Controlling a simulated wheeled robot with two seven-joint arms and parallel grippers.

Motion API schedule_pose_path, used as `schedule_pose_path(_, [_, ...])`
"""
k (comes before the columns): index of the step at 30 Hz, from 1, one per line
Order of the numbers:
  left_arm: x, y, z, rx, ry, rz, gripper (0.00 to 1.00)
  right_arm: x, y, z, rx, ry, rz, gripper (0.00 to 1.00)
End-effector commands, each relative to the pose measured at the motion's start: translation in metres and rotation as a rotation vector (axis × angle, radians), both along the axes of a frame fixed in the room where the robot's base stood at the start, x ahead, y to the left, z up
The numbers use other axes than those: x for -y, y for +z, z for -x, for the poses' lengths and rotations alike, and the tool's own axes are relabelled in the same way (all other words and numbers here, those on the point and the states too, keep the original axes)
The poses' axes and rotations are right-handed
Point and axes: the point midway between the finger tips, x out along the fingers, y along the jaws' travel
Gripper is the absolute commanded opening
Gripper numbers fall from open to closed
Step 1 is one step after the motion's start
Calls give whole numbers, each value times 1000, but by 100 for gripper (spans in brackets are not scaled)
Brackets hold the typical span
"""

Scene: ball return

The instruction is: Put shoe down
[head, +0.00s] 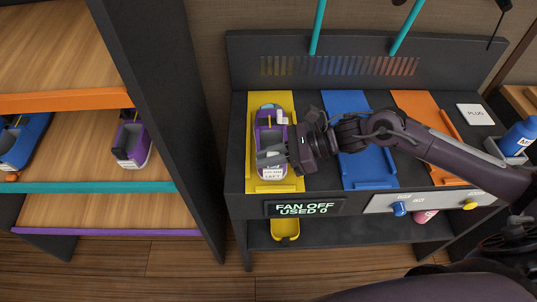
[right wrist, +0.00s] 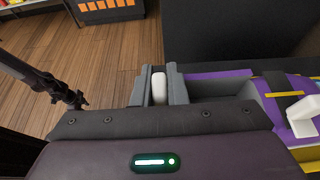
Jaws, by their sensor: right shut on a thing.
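A purple shoe (head: 266,130) with a white label reading LEFT lies lengthwise on the yellow strip (head: 284,184) of the dark bench. My right gripper (head: 276,157) reaches in from the right and is shut on the shoe's near end. In the right wrist view the two grey fingers (right wrist: 157,88) close around a white upright piece, and the shoe's purple side (right wrist: 222,77) and a yellow strap show to the right. Whether the shoe's sole rests fully on the strip is hard to tell. My left gripper is not in view.
A blue strip (head: 367,160) and an orange strip (head: 415,108) lie right of the yellow one. A blue bottle (head: 518,138) stands at the far right. A shelf at left holds another purple shoe (head: 131,142) and a blue shoe (head: 22,143). A FAN OFF display (head: 304,208) fronts the bench.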

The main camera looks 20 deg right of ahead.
Motion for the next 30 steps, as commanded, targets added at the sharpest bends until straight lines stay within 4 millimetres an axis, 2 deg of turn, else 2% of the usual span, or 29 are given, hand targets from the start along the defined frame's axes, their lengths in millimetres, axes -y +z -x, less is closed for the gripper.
schedule_pose_path(5, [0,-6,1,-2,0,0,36,0,-3,-1,5,0,-1,0])
schedule_pose_path(6, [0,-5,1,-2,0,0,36,0,-3,0,0,-1,0,15])
schedule_pose_path(11, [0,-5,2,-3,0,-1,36,0,-2,0,0,0,0,34])
schedule_pose_path(19, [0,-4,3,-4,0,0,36,0,-1,0,0,0,0,34])
schedule_pose_path(22, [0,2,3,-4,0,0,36,0,3,0,-1,0,0,34])
schedule_pose_path(24, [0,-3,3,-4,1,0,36,8,1,1,0,-3,3,34])
schedule_pose_path(30, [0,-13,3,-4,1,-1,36,40,13,11,0,-4,7,34])
